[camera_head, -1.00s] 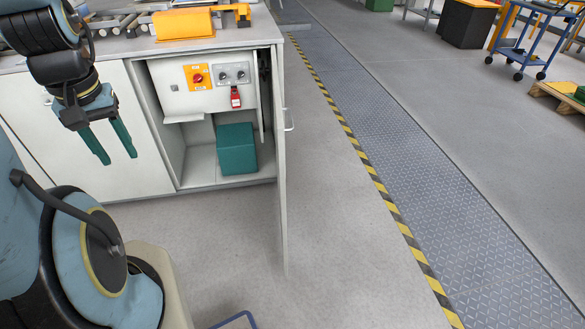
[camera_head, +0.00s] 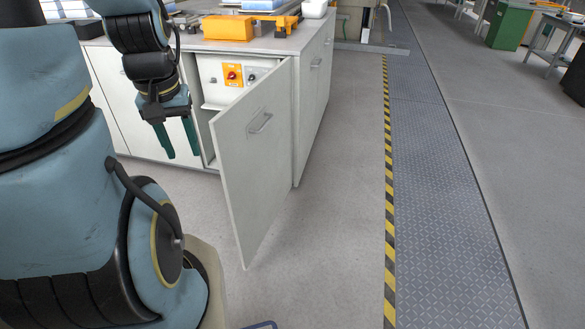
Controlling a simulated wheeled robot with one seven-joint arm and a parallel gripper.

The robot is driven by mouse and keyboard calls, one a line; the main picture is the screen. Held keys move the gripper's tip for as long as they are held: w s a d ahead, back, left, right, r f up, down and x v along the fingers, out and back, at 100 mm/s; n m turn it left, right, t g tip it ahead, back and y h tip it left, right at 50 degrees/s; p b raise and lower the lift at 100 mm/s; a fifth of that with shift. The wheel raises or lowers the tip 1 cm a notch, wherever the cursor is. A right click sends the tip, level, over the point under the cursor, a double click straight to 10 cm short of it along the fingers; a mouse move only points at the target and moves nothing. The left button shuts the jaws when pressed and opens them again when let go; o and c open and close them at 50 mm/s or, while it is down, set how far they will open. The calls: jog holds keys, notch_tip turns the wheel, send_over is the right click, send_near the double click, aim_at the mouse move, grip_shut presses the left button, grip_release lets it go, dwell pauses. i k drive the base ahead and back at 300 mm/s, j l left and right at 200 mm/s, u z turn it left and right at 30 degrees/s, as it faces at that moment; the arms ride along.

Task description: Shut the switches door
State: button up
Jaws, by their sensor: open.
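The switches door (camera_head: 250,160) is a light grey cabinet door with a metal handle (camera_head: 261,123) on its outer face. It stands open, swung out from the cabinet (camera_head: 308,95), its hinge side at the right of the opening. Behind it, part of the white switch panel (camera_head: 212,90) shows, with a red knob on an orange plate (camera_head: 233,75). The lower inside of the compartment is hidden by the door. My gripper (camera_head: 182,150) hangs open and empty, pointing down, left of the door's free edge. I cannot tell whether it is clear of the door in depth.
The worktop above holds an orange fixture (camera_head: 228,27) and other parts. Open floor (camera_head: 325,240) lies right of the door, up to a yellow-black striped line (camera_head: 389,200) and a metal-plate walkway (camera_head: 435,180). A green cabinet (camera_head: 508,27) stands far right.

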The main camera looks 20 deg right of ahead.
aim_at(251, 136)
jog(key=k+l, duration=0.15)
jog(key=l, duration=0.3)
jog(key=k+l+u, duration=0.15)
jog(key=l, duration=0.3)
jog(key=k+l, duration=0.2)
jog(key=l, duration=0.2)
jog(key=k+l+u, duration=0.15)
jog(key=l, duration=0.3)
jog(key=k+l, duration=0.25)
jog(key=l, duration=0.15)
jog(key=k+l+u, duration=0.15)
jog(key=l, duration=0.25)
jog(key=k+l, duration=0.1)
jog(key=l, duration=0.2)
jog(key=k+l+u, duration=0.1)
jog(key=l, duration=0.2)
jog(key=k+l, duration=0.15)
jog(key=l, duration=0.15)
jog(key=i+j+u, duration=0.1)
jog(key=u, duration=0.3)
jog(key=i+u, duration=0.55)
jog(key=u, duration=0.2)
